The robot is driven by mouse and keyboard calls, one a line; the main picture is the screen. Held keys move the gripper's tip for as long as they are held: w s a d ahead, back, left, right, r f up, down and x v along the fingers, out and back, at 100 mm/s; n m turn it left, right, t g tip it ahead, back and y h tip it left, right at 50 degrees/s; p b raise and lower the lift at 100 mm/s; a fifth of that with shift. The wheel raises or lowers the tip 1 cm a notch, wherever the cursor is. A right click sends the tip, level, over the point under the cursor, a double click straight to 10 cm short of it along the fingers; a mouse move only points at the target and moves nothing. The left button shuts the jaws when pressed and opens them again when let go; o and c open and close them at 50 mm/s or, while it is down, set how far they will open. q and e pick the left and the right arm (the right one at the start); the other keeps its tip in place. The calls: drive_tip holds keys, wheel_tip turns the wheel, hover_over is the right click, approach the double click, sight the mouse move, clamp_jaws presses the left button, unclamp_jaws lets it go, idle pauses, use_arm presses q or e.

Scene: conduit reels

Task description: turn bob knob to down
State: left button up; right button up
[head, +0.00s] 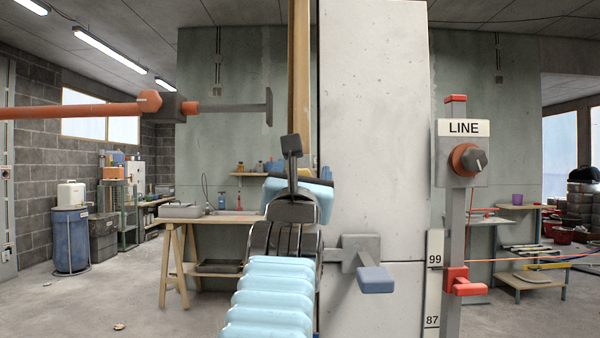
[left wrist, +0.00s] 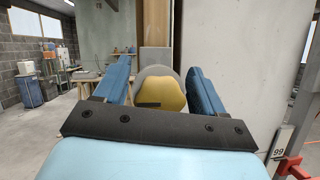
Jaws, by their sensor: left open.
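A yellow knob (left wrist: 172,95) with a dark slot and a grey rounded body behind it shows between my fingers in the left wrist view. It is hidden behind my left gripper in the head view, and no label on it can be read. My left gripper (head: 303,186) is in front of the pale concrete panel's left edge. Its blue fingers are spread in the left wrist view (left wrist: 160,72), one on each side of the yellow knob, with gaps visible. I cannot tell how far the fingertips are from it in depth. My right gripper is out of view.
A LINE box (head: 463,128) with a dark knob on an orange ring (head: 468,160) is on a post at right. A grey bracket with a blue pad (head: 376,280) is by the concrete panel (head: 375,130). An orange bar (head: 75,111) extends from the left. A workbench (head: 212,222) stands behind.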

use_arm(q)
drive_tip(key=c, duration=1)
drive_tip(key=shift+c, duration=0.2)
drive_tip(key=shift+m, duration=0.3)
